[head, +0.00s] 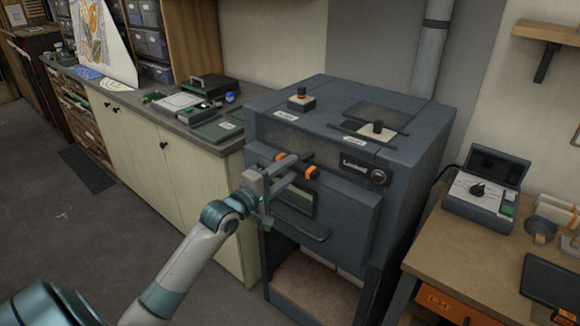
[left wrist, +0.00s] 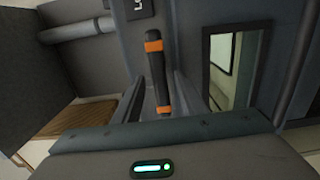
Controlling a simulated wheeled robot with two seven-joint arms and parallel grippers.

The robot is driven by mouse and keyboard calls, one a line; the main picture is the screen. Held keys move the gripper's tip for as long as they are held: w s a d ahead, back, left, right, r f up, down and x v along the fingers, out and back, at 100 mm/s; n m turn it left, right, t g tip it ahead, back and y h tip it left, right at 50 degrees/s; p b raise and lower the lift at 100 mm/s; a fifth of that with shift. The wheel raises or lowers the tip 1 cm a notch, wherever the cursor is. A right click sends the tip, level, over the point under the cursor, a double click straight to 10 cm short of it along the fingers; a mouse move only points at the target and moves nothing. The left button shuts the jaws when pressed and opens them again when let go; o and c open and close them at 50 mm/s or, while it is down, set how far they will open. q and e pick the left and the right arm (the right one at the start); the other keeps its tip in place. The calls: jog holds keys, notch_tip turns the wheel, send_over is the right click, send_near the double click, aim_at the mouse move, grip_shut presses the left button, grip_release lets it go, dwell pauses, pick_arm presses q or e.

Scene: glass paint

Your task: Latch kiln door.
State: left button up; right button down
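The dark grey kiln (head: 345,115) stands in the middle of the head view. Its front door (head: 340,210) looks shut against the body, with a small window (head: 297,199) and a bar handle (head: 303,231). A dark latch handle with orange bands (head: 311,173) sits near the door's upper edge. It also shows in the left wrist view (left wrist: 157,75). My left gripper (head: 297,163) is at this handle. In the left wrist view its fingers (left wrist: 160,88) lie either side of the handle, with a visible gap, so it looks open. My right gripper is out of view.
A counter with cabinets (head: 150,125) runs along the left, holding trays and small items. A wooden table (head: 470,260) with a controller box (head: 485,195) stands close to the kiln's right.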

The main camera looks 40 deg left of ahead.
pick_arm(q)
jog(key=shift+w, duration=0.5)
grip_shut()
